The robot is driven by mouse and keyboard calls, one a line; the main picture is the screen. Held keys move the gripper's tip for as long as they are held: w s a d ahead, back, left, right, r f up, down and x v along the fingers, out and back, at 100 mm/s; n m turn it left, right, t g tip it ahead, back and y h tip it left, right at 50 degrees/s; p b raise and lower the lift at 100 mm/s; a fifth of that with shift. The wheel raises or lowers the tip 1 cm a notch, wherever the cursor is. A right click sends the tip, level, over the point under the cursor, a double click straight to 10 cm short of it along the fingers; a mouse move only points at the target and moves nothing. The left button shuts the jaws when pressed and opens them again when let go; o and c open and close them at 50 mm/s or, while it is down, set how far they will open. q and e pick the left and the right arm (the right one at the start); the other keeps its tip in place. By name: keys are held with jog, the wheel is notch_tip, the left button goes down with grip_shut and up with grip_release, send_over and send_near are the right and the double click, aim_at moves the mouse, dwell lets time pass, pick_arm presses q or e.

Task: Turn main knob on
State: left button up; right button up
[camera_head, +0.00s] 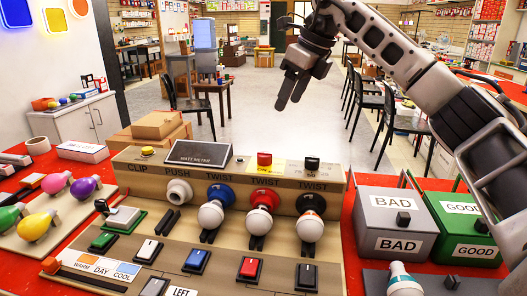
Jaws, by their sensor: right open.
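A tan test panel (228,176) stands on the red table. On its top edge sit a red knob (264,158) with a yellow label below it, and a black knob (312,163) to its right. The labels by these knobs are too small to read, so I cannot tell which is the main knob. My right gripper (289,104) is open and empty, above and beyond the panel, with its fingers pointing down. It appears apart from both knobs. My left gripper is not in view.
Several rocker switches lie in front. A grey BAD box (397,200) and a green GOOD box (464,207) stand at right. Coloured bulbs lie at left. Space above the panel is clear.

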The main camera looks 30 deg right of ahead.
aim_at(265, 153)
jog(key=x, duration=1.5)
jog(key=shift+a+f, duration=0.15)
jog(key=shift+f, duration=0.15)
jog(key=c, duration=1)
